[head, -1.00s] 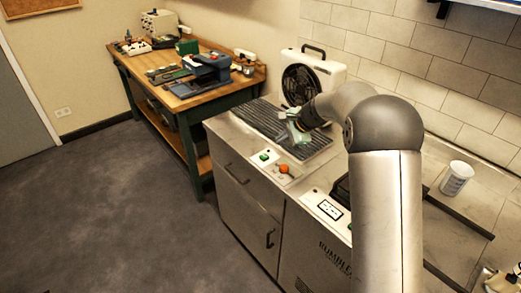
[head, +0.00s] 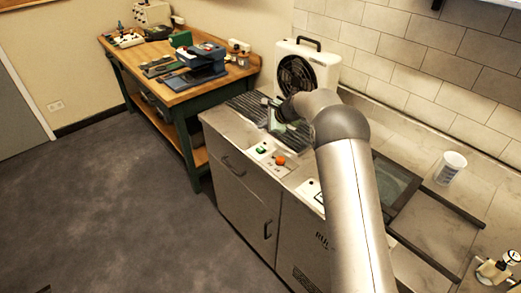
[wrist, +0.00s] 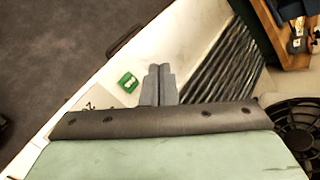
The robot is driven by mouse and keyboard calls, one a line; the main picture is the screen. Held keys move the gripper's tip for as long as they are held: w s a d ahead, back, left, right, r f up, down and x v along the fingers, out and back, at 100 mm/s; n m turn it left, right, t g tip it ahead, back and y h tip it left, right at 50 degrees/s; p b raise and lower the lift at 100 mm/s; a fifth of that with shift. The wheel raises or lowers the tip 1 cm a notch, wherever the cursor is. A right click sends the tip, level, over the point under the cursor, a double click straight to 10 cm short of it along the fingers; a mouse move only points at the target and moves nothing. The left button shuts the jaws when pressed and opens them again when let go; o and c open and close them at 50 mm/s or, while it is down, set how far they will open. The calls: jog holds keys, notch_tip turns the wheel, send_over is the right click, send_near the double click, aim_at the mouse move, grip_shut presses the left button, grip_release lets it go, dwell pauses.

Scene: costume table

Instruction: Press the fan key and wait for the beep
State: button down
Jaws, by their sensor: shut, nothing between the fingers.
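A green key (head: 262,149) sits on a white panel at the front edge of the metal counter, left of an orange knob (head: 280,160). The green key also shows in the wrist view (wrist: 128,82), just left of my fingertips. My gripper (wrist: 158,73) is shut and empty, its fingers together. In the head view my pale green gripper body (head: 287,132) is over the ribbed grate, behind the key. The fingertips appear apart from the key; their height above the counter is unclear. The white fan (head: 307,67) stands behind the grate.
The ribbed dark grate (wrist: 225,65) lies right of my fingertips in the wrist view. A dark framed panel (head: 395,183) and a white cup (head: 450,168) are on the right counter. A wooden workbench (head: 190,88) with tools stands at left.

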aim_at(263, 150)
notch_tip(263, 150, down, 8)
jog(key=b, duration=0.5)
jog(key=shift+f, duration=0.1)
dwell(1.7)
jog(key=shift+f+b, duration=0.4)
jog(key=shift+b, duration=0.05)
jog(key=shift+f+b, duration=0.4)
jog(key=shift+f, duration=0.1)
dwell(0.5)
jog(key=shift+r, duration=0.15)
jog(key=shift+r+p, duration=0.5)
jog(key=shift+r, duration=0.3)
jog(key=shift+r+p, duration=1.5)
jog(key=shift+r, duration=1)
